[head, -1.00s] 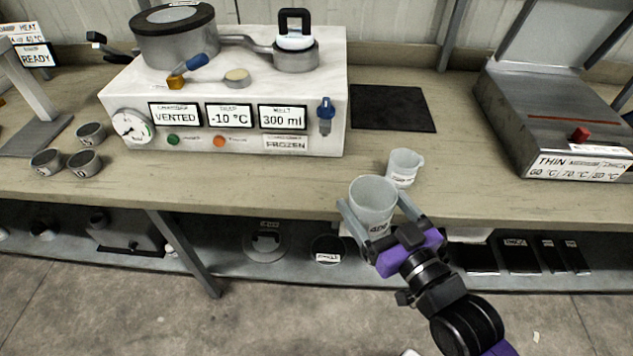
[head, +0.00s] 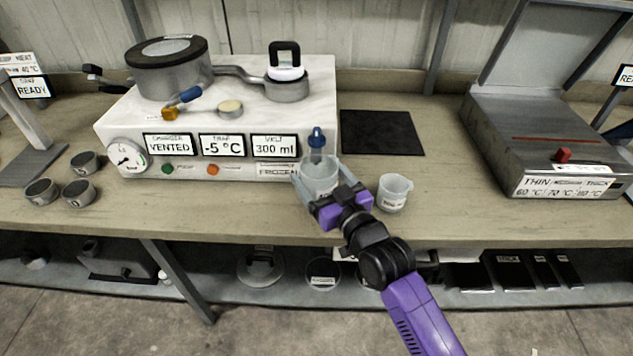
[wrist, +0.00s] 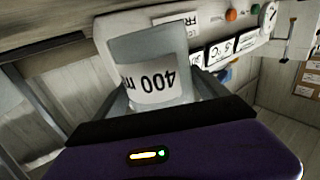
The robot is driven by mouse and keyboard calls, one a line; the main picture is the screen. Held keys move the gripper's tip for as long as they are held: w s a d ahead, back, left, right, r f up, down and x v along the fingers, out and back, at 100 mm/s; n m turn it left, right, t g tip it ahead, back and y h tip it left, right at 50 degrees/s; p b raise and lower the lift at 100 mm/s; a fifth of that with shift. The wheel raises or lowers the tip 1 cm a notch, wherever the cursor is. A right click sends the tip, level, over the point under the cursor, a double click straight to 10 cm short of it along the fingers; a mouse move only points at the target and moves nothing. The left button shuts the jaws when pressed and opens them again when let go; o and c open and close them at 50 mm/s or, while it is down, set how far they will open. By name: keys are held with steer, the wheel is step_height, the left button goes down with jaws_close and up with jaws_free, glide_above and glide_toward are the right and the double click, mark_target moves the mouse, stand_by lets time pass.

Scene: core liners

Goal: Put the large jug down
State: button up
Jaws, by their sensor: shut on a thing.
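The large jug (head: 320,176) is a translucent grey-white cup, held in front of the right end of the white machine, close under its blue tap (head: 317,139). My gripper (head: 322,184) is shut on the jug, one finger on each side. In the wrist view the jug (wrist: 150,65) shows a label reading 400, upside down in the picture, between the fingers. I cannot tell whether its base touches the bench. A smaller jug (head: 393,192) stands on the bench (head: 440,200) to the right of my gripper.
The white machine (head: 230,120) reads VENTED, -5 °C and 300 ml. A black mat (head: 382,132) lies to its right, and a grey heater box (head: 545,140) stands farther right. Several small grey cups (head: 78,193) sit at the left. Bench between smaller jug and heater box is clear.

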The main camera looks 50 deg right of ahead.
mark_target(311, 176)
steer(key=shift+w+d, duration=0.1)
steer(key=shift+w, duration=0.2)
steer(key=shift+w+d+f, duration=0.1)
steer(key=shift+w+f, duration=0.05)
steer(key=shift+f, duration=0.7)
steer(key=shift+w+f, duration=0.1)
steer(key=shift+f, duration=0.75)
steer(key=shift+f, duration=0.15)
steer(key=o, duration=1.3)
steer(key=shift+o, duration=0.2)
